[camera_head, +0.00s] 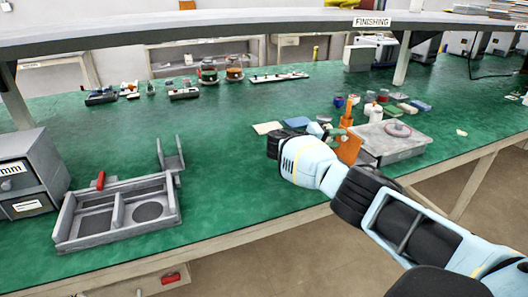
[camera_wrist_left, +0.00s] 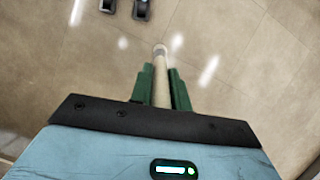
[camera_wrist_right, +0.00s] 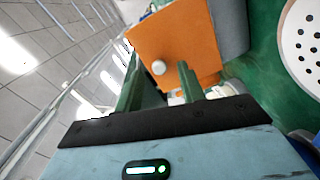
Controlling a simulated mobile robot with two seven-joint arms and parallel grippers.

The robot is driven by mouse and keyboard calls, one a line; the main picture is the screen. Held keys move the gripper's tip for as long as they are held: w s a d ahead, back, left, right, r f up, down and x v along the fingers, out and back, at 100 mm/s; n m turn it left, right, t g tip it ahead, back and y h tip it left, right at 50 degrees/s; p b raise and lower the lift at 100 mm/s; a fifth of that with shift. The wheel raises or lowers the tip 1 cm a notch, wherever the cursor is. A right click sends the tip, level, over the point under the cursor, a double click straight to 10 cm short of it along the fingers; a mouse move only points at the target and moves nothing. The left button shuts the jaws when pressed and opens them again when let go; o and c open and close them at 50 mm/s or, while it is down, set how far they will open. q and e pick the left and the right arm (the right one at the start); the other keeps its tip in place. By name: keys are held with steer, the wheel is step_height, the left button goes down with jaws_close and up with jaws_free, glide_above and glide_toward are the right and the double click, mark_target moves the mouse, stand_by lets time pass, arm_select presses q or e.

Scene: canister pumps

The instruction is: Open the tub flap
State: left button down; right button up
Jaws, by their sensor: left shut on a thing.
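The grey tub (camera_head: 392,152) stands at the right of the green bench. An orange flap (camera_head: 348,146) is at its left end. In the right wrist view the orange flap (camera_wrist_right: 178,42) fills the upper middle, with a small white knob (camera_wrist_right: 158,67) on its face. My right gripper (camera_head: 326,130) is close to the flap; in its wrist view the green fingers (camera_wrist_right: 165,84) are apart with nothing between them. I cannot tell whether they touch the flap. My left gripper (camera_wrist_left: 161,82) is out of the head view and is shut on a pale rod (camera_wrist_left: 160,65) above the floor.
A round disc (camera_head: 397,129) lies on the tub; a perforated white disc (camera_wrist_right: 302,32) shows in the right wrist view. Small bottles and coloured blocks (camera_head: 421,106) stand behind the tub. A grey divided tray (camera_head: 118,238) is at the left. The bench middle is clear.

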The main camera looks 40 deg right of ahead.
arm_select(q)
steer(key=shift+f, duration=0.3)
arm_select(e)
steer(key=v, duration=1)
steer(key=shift+a, duration=0.2)
steer(key=shift+w, duration=0.1)
